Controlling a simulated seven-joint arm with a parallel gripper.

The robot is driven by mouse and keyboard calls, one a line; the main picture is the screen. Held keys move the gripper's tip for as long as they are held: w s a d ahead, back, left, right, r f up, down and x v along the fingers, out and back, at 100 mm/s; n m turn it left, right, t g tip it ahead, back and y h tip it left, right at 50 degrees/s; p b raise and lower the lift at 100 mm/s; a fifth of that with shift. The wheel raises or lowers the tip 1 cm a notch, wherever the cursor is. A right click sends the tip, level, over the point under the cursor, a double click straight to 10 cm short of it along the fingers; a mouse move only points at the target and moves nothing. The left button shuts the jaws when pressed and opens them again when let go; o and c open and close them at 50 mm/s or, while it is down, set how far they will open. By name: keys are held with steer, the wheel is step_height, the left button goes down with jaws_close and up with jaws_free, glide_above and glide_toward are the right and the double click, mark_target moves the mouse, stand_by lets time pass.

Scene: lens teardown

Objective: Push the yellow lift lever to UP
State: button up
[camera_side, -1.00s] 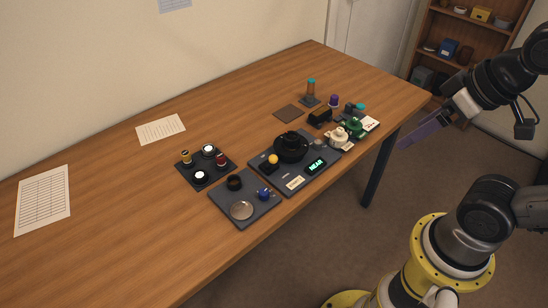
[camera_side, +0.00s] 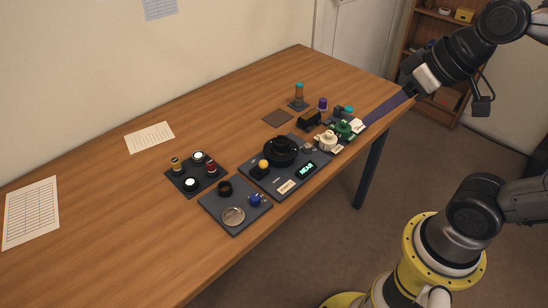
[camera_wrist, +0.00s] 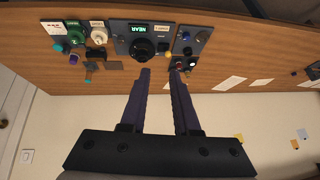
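The yellow lift lever shows as a round yellow knob (camera_side: 263,164) on the left part of a dark panel (camera_side: 264,182), beside a black round dial (camera_side: 281,150). The panel's display (camera_side: 306,169) reads NEAR in green. In the wrist view the dial (camera_wrist: 142,48) and a small yellow spot, likely the knob (camera_wrist: 168,54), lie beyond my fingertips. My gripper (camera_wrist: 159,73) has long purple fingers, apart with nothing between them. In the side view my gripper (camera_side: 366,123) is at the table's right end, well right of the knob. No UP mark is readable.
A green knob (camera_side: 343,129) and a cream knob (camera_side: 326,140) stand between my gripper and the panel. A teal-topped post (camera_side: 299,96) and a purple-topped piece (camera_side: 322,104) stand behind. Left are a dark tray (camera_side: 187,178) and a plate with a blue knob (camera_side: 255,200).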

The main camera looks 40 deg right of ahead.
mark_target(261, 168)
steer(key=shift+m+g+y, duration=0.4)
steer(key=shift+m+y, duration=0.1)
steer(key=shift+m, duration=0.1)
steer(key=w, duration=0.2)
steer(key=w+f, duration=0.1)
steer(key=w, duration=0.2)
steer(key=w+a, duration=0.1)
steer(key=w, duration=0.1)
steer(key=shift+w+f, duration=0.2)
steer(key=shift+f, duration=0.1)
jaws_close()
steer(key=w+f+m, duration=0.1)
steer(key=w+f, duration=0.2)
steer(key=f, duration=0.3)
steer(key=w+f+m+g, duration=0.1)
steer(key=w+f, duration=0.3)
steer(key=f, duration=0.3)
steer(key=w+f+m+g+y, duration=0.1)
steer(key=w+f, duration=0.2)
steer(key=f, duration=0.4)
steer(key=shift+w+a+f, duration=0.1)
steer(key=shift+w+f, duration=0.05)
steer(key=shift+f, duration=0.1)
steer(key=w+a, duration=0.2)
steer(key=shift+a, duration=0.3)
steer(key=shift+w+a, duration=0.25)
steer(key=shift+a, duration=0.15)
